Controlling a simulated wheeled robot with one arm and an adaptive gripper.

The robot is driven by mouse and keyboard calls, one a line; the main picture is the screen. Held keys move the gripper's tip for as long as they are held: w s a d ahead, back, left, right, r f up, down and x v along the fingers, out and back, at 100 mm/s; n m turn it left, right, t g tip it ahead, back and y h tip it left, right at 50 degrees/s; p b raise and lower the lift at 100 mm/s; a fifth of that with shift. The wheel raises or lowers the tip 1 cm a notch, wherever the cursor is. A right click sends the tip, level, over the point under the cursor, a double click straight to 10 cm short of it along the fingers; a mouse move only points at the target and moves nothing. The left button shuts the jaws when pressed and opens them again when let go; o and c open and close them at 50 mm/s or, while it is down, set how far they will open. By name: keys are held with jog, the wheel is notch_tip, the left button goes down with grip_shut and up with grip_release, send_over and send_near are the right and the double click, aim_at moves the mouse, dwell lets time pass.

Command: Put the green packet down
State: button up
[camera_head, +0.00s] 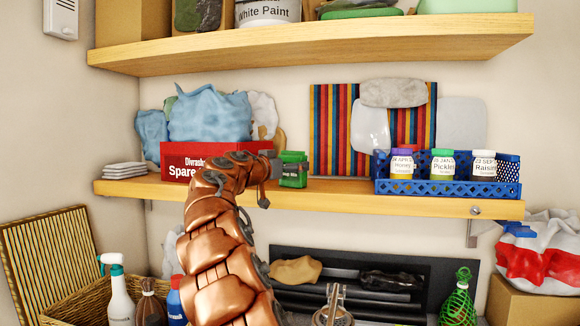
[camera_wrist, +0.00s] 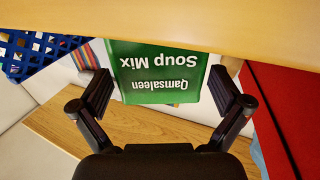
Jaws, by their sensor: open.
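The green packet (camera_head: 293,170) stands upright on the lower shelf, just right of the red box. In the wrist view the packet (camera_wrist: 160,75) shows upside down, its label reading "Qamsaleen Soup Mix". Its base end meets the wooden shelf surface at the top of that view. My gripper (camera_wrist: 160,88) is open, with one finger on each side of the packet and a visible gap at both sides. In the head view my gripper (camera_head: 270,172) is at the packet's left side, partly hidden by my arm.
The red box (camera_head: 190,150), filled with bags, is left of the packet. A blue basket (camera_head: 450,188) with several jars stands to the right. Bare lower shelf (camera_head: 340,192) lies between packet and basket. The upper shelf (camera_head: 320,50) overhangs. A striped panel (camera_head: 330,125) leans behind.

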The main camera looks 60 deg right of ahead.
jog(key=shift+r, duration=0.25)
jog(key=a+b, duration=0.3)
jog(key=a, duration=0.9)
jog(key=shift+w+f+b, duration=0.15)
jog(key=shift+w+b, duration=0.1)
jog(key=shift+b, duration=0.15)
jog(key=shift+f, duration=0.1)
jog(key=s+a+f+n+y, duration=0.3)
jog(key=s+a+f+y, duration=0.1)
jog(key=a+f, duration=0.5)
jog(key=s+a+f+n+t+y, duration=0.1)
jog(key=s+a+f+n+y, duration=0.4)
jog(key=f, duration=0.7)
jog(key=s+a+f+n+y, duration=0.2)
jog(key=a+f+y, duration=0.1)
jog(key=a+f, duration=0.65)
jog(key=s+a+f+n+g+y, duration=0.1)
jog(key=s+a+f+n+y, duration=0.2)
jog(key=s+a+f, duration=0.5)
jog(key=s+a+f+n+g+y, duration=0.1)
jog(key=s+a+f+n+y, duration=0.2)
jog(key=a, duration=1)
jog(key=s+f+n, duration=0.2)
jog(key=s+f, duration=0.3)
jog(key=shift+f, duration=0.3)
